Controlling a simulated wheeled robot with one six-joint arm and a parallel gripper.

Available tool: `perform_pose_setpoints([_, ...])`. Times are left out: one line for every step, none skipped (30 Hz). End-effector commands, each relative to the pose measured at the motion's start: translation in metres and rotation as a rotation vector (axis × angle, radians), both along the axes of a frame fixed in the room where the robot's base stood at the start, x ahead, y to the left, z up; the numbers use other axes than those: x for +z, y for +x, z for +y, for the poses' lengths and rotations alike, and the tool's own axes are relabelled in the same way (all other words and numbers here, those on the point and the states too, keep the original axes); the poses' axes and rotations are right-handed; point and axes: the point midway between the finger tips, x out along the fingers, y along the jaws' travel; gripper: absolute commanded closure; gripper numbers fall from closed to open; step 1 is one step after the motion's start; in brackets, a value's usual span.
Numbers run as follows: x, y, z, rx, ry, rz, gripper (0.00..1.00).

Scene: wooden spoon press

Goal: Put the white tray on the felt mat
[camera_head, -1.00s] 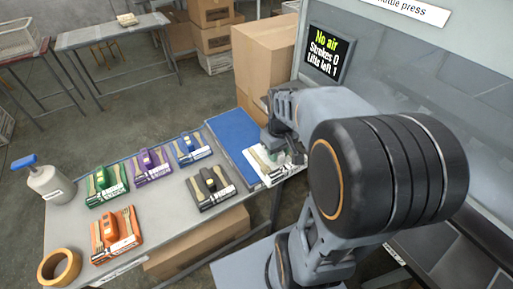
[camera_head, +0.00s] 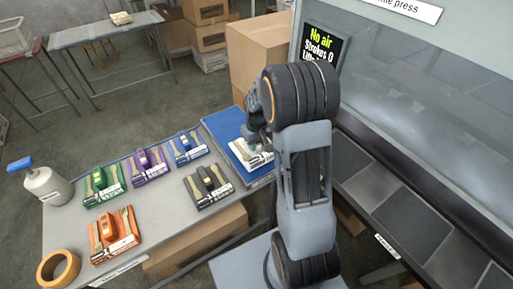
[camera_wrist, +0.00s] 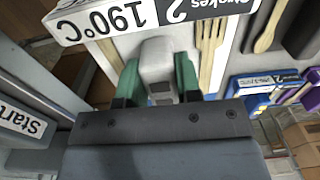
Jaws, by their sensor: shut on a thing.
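The white tray (camera_head: 263,158) shows partly in the head view, over the right front part of the blue felt mat (camera_head: 222,126). My arm hides some of it, and I cannot tell whether it touches the mat. In the wrist view the white tray (camera_wrist: 120,45) carries wooden utensils and a label reading "190°C" and "2 strokes". My gripper (camera_wrist: 158,78) is shut on its pale raised grip, with a green pad on each side. In the head view my gripper (camera_head: 252,138) is above the mat, mostly hidden.
Green (camera_head: 104,187), purple (camera_head: 149,167), blue (camera_head: 188,147), black (camera_head: 208,187) and orange (camera_head: 115,235) trays lie on the table left of the mat. A bottle (camera_head: 46,184) and tape roll (camera_head: 58,269) are further left. The press screen (camera_head: 321,47) and cardboard box (camera_head: 262,55) stand behind.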

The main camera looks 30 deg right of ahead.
Motion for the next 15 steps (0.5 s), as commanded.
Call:
perform_pose_setpoints([-0.008, -0.001, 0.000, 0.000, 0.002, 0.004, 1.00])
perform_pose_setpoints([-0.012, -0.001, 0.000, 0.000, 0.001, 0.004, 1.00])
perform_pose_setpoints([-0.018, -0.001, 0.000, 0.000, 0.002, 0.004, 1.00])
perform_pose_setpoints([-0.021, -0.001, 0.000, 0.000, 0.001, 0.003, 1.00])
perform_pose_setpoints([-0.023, -0.001, 0.000, 0.000, 0.001, 0.003, 1.00])
perform_pose_setpoints([-0.025, -0.001, 0.000, 0.000, 0.001, 0.002, 1.00])
perform_pose_setpoints([-0.025, -0.001, 0.000, 0.000, 0.000, 0.001, 1.00])
perform_pose_setpoints([-0.025, -0.001, 0.000, 0.000, 0.000, 0.001, 1.00])
perform_pose_setpoints([-0.025, -0.001, 0.000, 0.000, 0.000, 0.000, 1.00])
perform_pose_setpoints([-0.025, -0.001, 0.000, 0.000, 0.000, 0.000, 1.00])
perform_pose_setpoints([-0.025, -0.001, 0.000, 0.000, 0.000, 0.001, 1.00])
perform_pose_setpoints([-0.025, -0.001, 0.000, 0.000, 0.000, 0.001, 1.00])
perform_pose_setpoints([-0.025, -0.001, 0.000, 0.000, 0.000, 0.001, 1.00])
perform_pose_setpoints([-0.025, -0.001, 0.000, 0.000, 0.000, 0.001, 1.00])
perform_pose_setpoints([-0.027, -0.001, 0.000, 0.000, 0.000, 0.001, 1.00])
